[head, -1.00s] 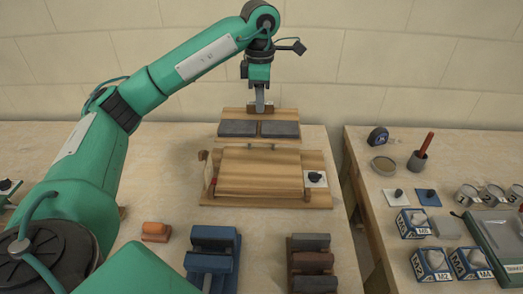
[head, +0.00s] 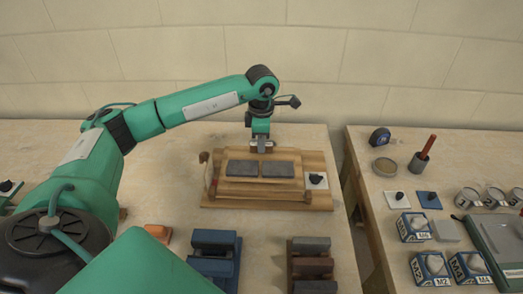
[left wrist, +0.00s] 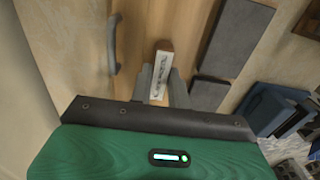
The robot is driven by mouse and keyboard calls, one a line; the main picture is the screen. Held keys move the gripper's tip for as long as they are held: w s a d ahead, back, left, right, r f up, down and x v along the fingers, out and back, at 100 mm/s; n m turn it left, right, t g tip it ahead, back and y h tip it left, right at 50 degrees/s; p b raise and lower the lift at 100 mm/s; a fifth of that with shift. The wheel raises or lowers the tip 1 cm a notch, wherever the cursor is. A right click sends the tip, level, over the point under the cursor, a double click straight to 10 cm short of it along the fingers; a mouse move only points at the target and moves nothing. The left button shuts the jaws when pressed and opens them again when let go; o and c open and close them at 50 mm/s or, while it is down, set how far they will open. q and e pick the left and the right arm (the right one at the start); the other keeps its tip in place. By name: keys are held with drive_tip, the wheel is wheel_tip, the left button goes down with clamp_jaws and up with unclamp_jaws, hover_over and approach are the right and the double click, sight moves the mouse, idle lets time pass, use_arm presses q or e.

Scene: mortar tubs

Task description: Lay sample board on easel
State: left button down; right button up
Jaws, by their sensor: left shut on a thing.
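The sample board is a wooden board (head: 262,182) with two dark grey slabs (head: 242,168) on it. In the head view it lies over the wooden easel (head: 228,201) on the left table; I cannot tell whether it rests fully on it. My left gripper (head: 262,148) is at the board's far edge. In the left wrist view my left gripper's fingers (left wrist: 163,84) are shut on the board's small wooden block (left wrist: 160,66), which has a pale label. The board's wood (left wrist: 200,30) and slabs (left wrist: 240,35) show beside it. My right gripper is out of view.
A white plate with a black knob (head: 316,181) is at the easel's right. Blue (head: 214,258) and brown (head: 311,262) racks and an orange block (head: 158,234) stand in front. A gap separates the right table, which holds several cups, boxes and a tape measure (head: 380,137).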

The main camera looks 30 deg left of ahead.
use_arm(q)
drive_tip(key=shift+f, duration=0.6)
wheel_tip(320, 180, down, 2)
drive_tip(key=shift+f+p, duration=0.25)
drive_tip(key=shift+p, duration=0.15)
drive_tip(key=shift+f, duration=0.5)
drive_tip(key=c, duration=1.5)
unclamp_jaws()
drive_tip(key=shift+o, duration=0.9)
drive_tip(key=shift+r, duration=0.3)
wheel_tip(320, 180, up, 4)
drive_tip(key=shift+r+b, duration=0.25)
drive_tip(key=shift+b, duration=0.5)
wheel_tip(320, 180, up, 6)
drive_tip(key=shift+b, duration=0.5)
drive_tip(key=shift+r, duration=0.55)
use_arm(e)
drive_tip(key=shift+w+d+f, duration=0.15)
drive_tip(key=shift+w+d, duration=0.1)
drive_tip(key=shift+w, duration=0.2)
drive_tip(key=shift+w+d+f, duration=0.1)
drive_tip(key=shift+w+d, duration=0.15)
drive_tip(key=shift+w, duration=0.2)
